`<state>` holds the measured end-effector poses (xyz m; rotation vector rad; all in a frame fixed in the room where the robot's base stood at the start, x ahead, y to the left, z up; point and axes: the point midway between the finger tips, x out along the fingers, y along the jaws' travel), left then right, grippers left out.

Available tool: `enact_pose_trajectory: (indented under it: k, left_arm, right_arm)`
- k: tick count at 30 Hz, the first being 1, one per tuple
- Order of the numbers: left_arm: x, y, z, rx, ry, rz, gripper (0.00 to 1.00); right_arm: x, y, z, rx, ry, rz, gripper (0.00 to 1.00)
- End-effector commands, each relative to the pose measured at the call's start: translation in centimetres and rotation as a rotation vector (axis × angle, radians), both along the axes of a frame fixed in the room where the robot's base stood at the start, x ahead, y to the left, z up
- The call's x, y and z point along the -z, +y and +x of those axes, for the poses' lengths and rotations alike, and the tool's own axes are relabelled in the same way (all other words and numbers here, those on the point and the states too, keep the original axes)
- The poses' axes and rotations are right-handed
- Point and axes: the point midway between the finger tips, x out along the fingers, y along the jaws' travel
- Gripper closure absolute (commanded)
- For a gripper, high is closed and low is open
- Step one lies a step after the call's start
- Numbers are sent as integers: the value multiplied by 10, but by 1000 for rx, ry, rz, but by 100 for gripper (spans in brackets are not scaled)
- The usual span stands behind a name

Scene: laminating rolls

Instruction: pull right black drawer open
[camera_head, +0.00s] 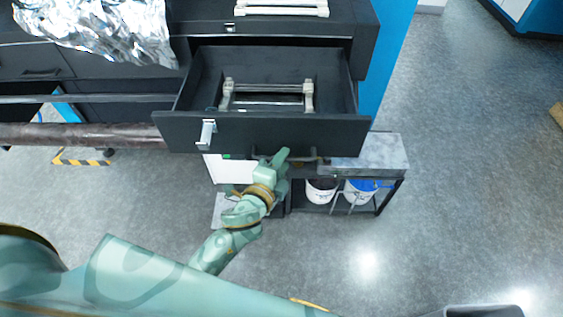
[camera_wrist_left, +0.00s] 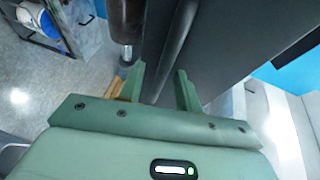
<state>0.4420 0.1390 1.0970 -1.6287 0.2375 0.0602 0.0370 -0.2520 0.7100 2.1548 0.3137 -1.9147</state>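The right black drawer (camera_head: 262,134) is pulled well out of its black cabinet in the head view, and its inside shows. A dark bar handle (camera_head: 300,157) runs along the lower part of its front. My left gripper (camera_head: 281,157) is at the left part of this handle, below the drawer front. In the left wrist view, my left gripper (camera_wrist_left: 160,82) has its two green fingers apart. A dark bar (camera_wrist_left: 172,52) passes between them in the picture, with gaps on both sides; contact is not clear. My right gripper is not in view.
A pale frame with rollers (camera_head: 267,90) lies inside the drawer. Crumpled foil (camera_head: 105,28) covers the cabinet top at left. A dark roll (camera_head: 80,135) lies left of the drawer. A low stand (camera_head: 372,152) with buckets is below right. The grey floor (camera_head: 465,170) is clear at right.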

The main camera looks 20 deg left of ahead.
Motion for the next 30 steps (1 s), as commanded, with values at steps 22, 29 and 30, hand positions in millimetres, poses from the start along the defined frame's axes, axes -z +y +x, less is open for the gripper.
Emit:
enact_pose_trajectory:
  k: [22,29,30]
  left_arm:
    - [-20,15,-129,-1,4,0,66]
    - [-27,19,-156,-1,2,-2,66]
    - [-28,19,-158,-1,1,-1,66]
  right_arm:
    - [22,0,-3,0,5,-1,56]
    - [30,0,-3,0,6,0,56]
    - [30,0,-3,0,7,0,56]
